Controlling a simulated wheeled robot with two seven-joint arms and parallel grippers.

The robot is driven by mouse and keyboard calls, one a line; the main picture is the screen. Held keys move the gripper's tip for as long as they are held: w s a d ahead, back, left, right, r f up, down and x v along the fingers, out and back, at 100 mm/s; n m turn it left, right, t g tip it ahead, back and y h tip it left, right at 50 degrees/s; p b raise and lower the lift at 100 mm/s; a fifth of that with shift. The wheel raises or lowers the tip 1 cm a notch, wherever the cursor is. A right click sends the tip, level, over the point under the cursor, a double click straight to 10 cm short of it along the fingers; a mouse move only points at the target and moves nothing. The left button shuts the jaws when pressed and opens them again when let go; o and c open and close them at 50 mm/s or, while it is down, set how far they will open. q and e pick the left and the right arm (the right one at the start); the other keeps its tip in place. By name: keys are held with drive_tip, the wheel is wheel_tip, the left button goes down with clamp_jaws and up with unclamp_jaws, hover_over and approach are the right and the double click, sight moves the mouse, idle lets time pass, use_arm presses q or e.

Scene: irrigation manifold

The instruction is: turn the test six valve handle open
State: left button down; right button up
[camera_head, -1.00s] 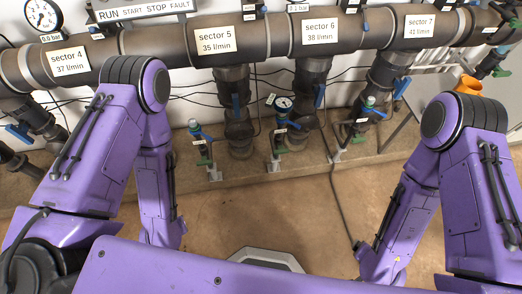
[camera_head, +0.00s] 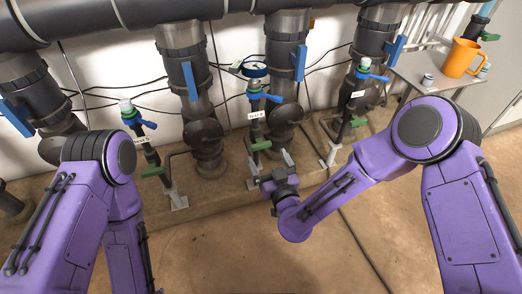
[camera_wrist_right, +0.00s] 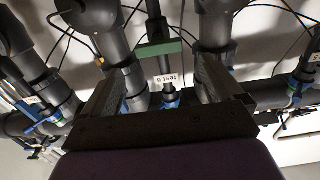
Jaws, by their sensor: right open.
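The test six pipe (camera_head: 256,125) is the middle thin upright, with a small white label (camera_head: 255,115); in the wrist view that label (camera_wrist_right: 167,79) appears upside down. It carries a green handle (camera_head: 261,145) low down and a blue handle (camera_head: 262,96) near its top. The green handle (camera_wrist_right: 160,48) lies crosswise to the pipe in the wrist view. My right gripper (camera_head: 277,169) is open and empty, just below and right of the green handle. In the wrist view its fingers (camera_wrist_right: 165,66) stand either side of the pipe's line; no contact shows. My left gripper is out of view.
Similar test pipes stand left (camera_head: 145,150) and right (camera_head: 350,105). An orange mug (camera_head: 461,57) is on a side table (camera_head: 420,68). The floor in front is clear.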

sight(262, 146)
drive_tip(key=b+x, duration=0.1)
drive_tip(key=x, duration=0.6)
drive_tip(key=shift+f+b, duration=0.15)
drive_tip(key=shift+b, duration=0.15)
drive_tip(key=c, duration=1)
